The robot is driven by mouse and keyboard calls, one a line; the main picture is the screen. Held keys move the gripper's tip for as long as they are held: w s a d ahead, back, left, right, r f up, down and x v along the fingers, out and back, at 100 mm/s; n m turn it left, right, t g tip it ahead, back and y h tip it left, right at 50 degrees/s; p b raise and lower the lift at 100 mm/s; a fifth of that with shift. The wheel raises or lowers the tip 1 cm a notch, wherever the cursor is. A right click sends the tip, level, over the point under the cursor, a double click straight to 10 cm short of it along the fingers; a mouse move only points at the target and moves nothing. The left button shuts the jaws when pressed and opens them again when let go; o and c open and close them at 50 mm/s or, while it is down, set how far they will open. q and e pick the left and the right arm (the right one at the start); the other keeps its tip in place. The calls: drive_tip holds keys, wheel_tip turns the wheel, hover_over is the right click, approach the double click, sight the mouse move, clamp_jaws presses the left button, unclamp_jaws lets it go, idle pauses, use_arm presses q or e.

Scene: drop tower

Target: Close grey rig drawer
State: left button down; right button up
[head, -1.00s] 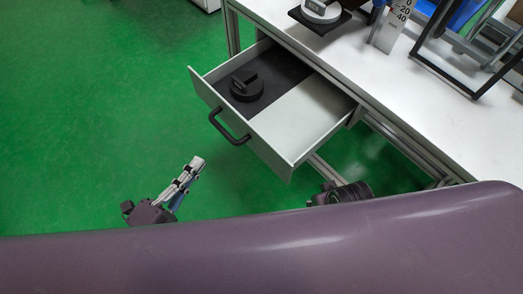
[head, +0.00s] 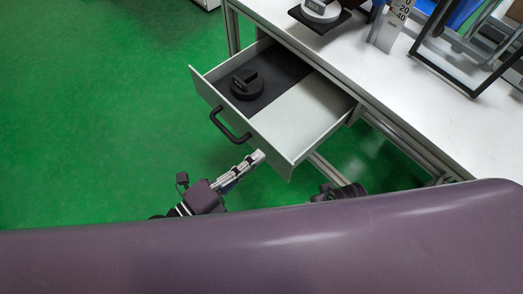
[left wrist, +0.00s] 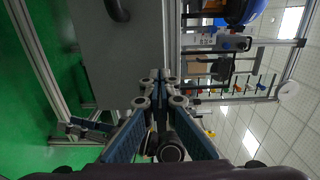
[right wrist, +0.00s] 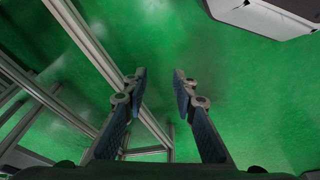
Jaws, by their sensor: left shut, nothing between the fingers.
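The grey rig drawer (head: 272,132) is pulled out from under the white bench in the head view. Its black bar handle (head: 230,127) is on the front panel. A round black object (head: 246,86) lies inside on a dark liner. My left gripper (head: 258,157) is shut and empty, with its tips by the front panel, to the right of the handle; I cannot tell whether they touch it. The left wrist view shows the grey panel (left wrist: 120,55) and part of the handle (left wrist: 117,10) ahead of the left fingers. My right gripper (right wrist: 159,78) is open and empty over green floor.
The white bench top (head: 440,130) carries a black frame (head: 468,88), a scale plate (head: 391,28) and a round device on a black base (head: 320,12). Bench legs and rails stand below the drawer. The green floor at left is clear.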

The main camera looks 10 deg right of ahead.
use_arm(q)
drive_tip(key=shift+x, duration=0.95)
drive_tip(key=shift+w+d, duration=0.15)
drive_tip(key=shift+d, duration=0.05)
use_arm(e)
drive_tip(key=shift+s+f, duration=0.1)
drive_tip(key=shift+f, duration=0.2)
